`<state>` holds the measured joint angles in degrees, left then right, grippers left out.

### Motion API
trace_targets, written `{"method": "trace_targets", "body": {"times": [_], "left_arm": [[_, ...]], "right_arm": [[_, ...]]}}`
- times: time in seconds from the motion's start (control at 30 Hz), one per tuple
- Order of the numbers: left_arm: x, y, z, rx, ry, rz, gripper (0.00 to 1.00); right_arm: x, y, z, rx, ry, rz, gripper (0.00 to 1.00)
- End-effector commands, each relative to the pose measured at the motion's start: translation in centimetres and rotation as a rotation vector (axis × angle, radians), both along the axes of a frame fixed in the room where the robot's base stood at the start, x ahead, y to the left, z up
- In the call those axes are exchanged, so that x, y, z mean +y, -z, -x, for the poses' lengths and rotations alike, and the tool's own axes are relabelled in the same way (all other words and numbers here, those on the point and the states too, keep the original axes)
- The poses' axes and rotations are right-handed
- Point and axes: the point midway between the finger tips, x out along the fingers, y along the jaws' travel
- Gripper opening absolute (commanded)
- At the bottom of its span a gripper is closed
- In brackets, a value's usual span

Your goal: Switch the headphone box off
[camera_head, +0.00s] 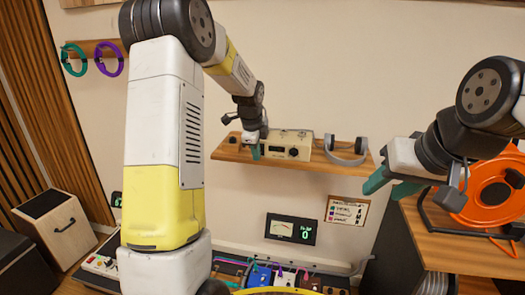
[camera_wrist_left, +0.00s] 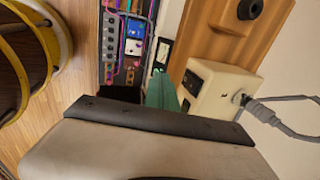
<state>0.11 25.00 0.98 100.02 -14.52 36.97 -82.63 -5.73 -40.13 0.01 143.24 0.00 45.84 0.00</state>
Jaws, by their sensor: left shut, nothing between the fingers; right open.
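The headphone box (camera_head: 290,143) is a cream unit with a dark display and a black knob on its front. It sits on the wooden wall shelf (camera_head: 225,152). A cream box with dark panels and grey cables also shows in the left wrist view (camera_wrist_left: 222,92). My left gripper (camera_head: 256,151), with green fingers, is shut and empty at the box's left end, hiding part of it. Its fingers (camera_wrist_left: 161,92) appear close to the box; I cannot tell whether they touch. The switch's position is not clear. My right gripper (camera_head: 382,180) is open and empty, right of the shelf.
Grey headphones (camera_head: 346,150) stand on the shelf right of the box. An orange reel (camera_head: 492,188) stands on a wooden cabinet (camera_head: 465,252) at right. A meter panel (camera_head: 291,229) and a small sign (camera_head: 347,211) hang below the shelf, above several pedals.

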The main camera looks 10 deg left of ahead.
Motion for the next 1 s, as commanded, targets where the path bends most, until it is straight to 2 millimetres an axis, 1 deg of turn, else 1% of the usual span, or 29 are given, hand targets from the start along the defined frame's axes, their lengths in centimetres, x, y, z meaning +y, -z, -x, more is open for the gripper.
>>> {"method": "trace_targets", "body": {"times": [0.03, 0.27, 0.6, 0.8, 0.87, 0.97, 1.0], "left_arm": [[-0.2, -0.1, 0.1, 0.0, 0.001, 0.001, 0.0], [-0.1, -2.6, 1.7, -0.002, -0.001, 0.0, 0.0], [0.0, -7.1, 4.5, -0.002, 0.0, 0.0, 0.0], [0.0, -8.6, 5.7, -0.003, -0.015, 0.007, 0.0], [0.0, -9.3, 6.6, -0.009, -0.053, 0.024, 0.0], [-0.3, -11.1, 9.2, -0.028, -0.178, 0.08, 0.0], [-0.4, -12.0, 10.7, -0.038, -0.251, 0.115, 0.0]], "right_arm": [[0.0, 0.0, 0.0, 0.0, 0.0, 0.0, 0.43], [0.0, 0.0, 0.0, 0.001, 0.0, 0.0, 0.43], [0.0, 0.0, 0.0, 0.0, 0.0, 0.0, 0.43], [0.0, 0.0, 0.0, 0.0, 0.0, 0.0, 0.43], [0.0, 0.0, 0.0, 0.0, 0.0, 0.0, 0.43], [0.0, 0.0, 0.0, 0.001, 0.0, 0.0, 0.43], [0.0, 0.0, 0.0, 0.0, 0.0, 0.0, 0.43]]}}
